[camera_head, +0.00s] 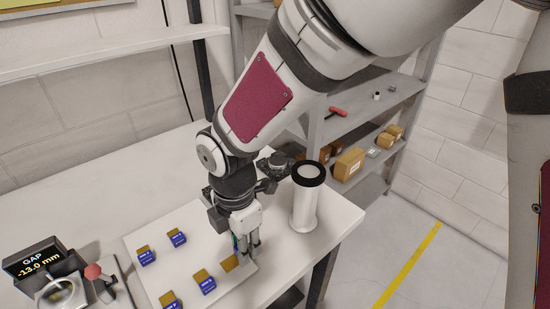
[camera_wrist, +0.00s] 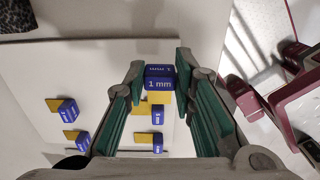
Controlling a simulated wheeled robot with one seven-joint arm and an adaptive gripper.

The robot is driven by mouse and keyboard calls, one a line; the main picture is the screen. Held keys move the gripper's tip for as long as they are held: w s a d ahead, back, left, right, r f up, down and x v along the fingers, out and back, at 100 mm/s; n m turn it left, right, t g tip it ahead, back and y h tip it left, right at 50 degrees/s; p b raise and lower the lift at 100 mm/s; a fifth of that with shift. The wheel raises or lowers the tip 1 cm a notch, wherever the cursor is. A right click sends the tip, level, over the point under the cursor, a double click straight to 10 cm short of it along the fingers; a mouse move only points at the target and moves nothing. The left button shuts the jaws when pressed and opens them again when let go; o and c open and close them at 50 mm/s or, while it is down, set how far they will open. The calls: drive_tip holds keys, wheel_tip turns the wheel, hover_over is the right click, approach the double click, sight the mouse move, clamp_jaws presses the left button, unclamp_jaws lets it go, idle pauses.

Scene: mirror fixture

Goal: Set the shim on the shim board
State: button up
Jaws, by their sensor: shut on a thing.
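My gripper (camera_head: 246,252) is low over the right end of the white shim board (camera_head: 178,262). In the wrist view my gripper (camera_wrist: 159,82) is shut on a blue shim (camera_wrist: 159,84) marked "1 mm", held between the green-padded fingertips. Several other blue shims (camera_head: 206,284) stand on the board, each beside a tan patch. A tan patch (camera_head: 229,263) beside my gripper shows no shim on it. The held shim is mostly hidden in the head view. I cannot tell whether it touches the board.
A white cylinder with a black ring top (camera_head: 305,205) stands close right of my gripper. A display reading "GAP -13.0 mm" (camera_head: 34,260) and a red-knobbed lever (camera_head: 97,277) are at the left. The table's right edge is near. Shelves (camera_head: 375,110) stand behind.

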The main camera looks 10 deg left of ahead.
drive_tip(key=shift+w+d+f, duration=0.15)
drive_tip(key=shift+w+d, duration=0.05)
drive_tip(key=shift+w, duration=0.3)
drive_tip(key=shift+f, duration=1.7)
drive_tip(key=shift+f, duration=0.15)
drive_tip(key=o, duration=0.8)
wheel_tip(320, 180, up, 12)
drive_tip(key=shift+r, duration=0.2)
